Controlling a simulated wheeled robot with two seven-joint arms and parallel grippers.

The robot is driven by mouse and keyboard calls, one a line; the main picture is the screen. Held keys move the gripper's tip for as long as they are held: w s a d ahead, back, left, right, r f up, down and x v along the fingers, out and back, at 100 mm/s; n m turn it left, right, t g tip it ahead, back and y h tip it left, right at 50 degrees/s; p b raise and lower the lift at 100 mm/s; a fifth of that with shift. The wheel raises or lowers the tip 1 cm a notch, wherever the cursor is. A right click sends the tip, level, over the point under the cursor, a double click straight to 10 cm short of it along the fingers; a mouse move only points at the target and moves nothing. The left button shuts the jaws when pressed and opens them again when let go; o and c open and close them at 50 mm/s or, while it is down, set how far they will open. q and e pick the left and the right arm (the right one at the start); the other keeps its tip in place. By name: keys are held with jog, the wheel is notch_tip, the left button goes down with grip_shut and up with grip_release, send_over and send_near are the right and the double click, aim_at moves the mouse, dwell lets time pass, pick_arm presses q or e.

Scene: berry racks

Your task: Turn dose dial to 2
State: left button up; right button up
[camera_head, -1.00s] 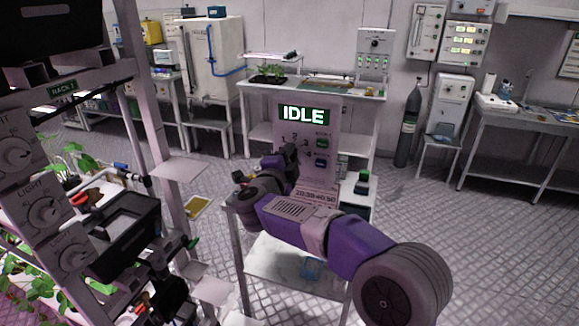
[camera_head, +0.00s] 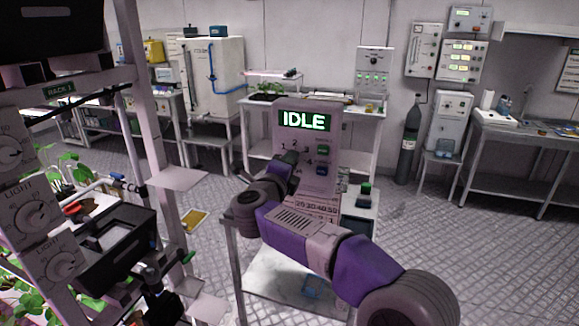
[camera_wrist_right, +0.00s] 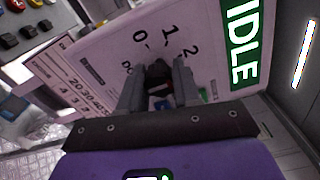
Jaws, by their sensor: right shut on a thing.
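The dosing panel (camera_head: 318,185) stands upright on a small cart, and its display (camera_head: 304,121) reads IDLE in green. My right gripper (camera_head: 288,158) reaches the left part of the panel and covers the dose dial in the head view. In the right wrist view my right gripper (camera_wrist_right: 158,80) is shut on the dark dose dial (camera_wrist_right: 158,86). The printed numbers 0, 1 and 2 (camera_wrist_right: 193,50) arc around the dial. Which number the dial points to is hard to tell. My left gripper is not in view.
Green and blue buttons (camera_head: 323,151) sit on the panel's right side. A rack (camera_head: 136,90) with light dials and plants stands close on the left. A gas cylinder (camera_head: 409,140) and benches stand at the back. The floor on the right is clear.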

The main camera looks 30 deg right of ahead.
jog(key=o, duration=1.1)
jog(key=shift+c, duration=0.2)
jog(key=shift+a, duration=0.1)
jog(key=v, duration=0.7)
jog(key=shift+s+a+p, duration=0.15)
jog(key=shift+s+p, duration=0.05)
jog(key=shift+p, duration=0.1)
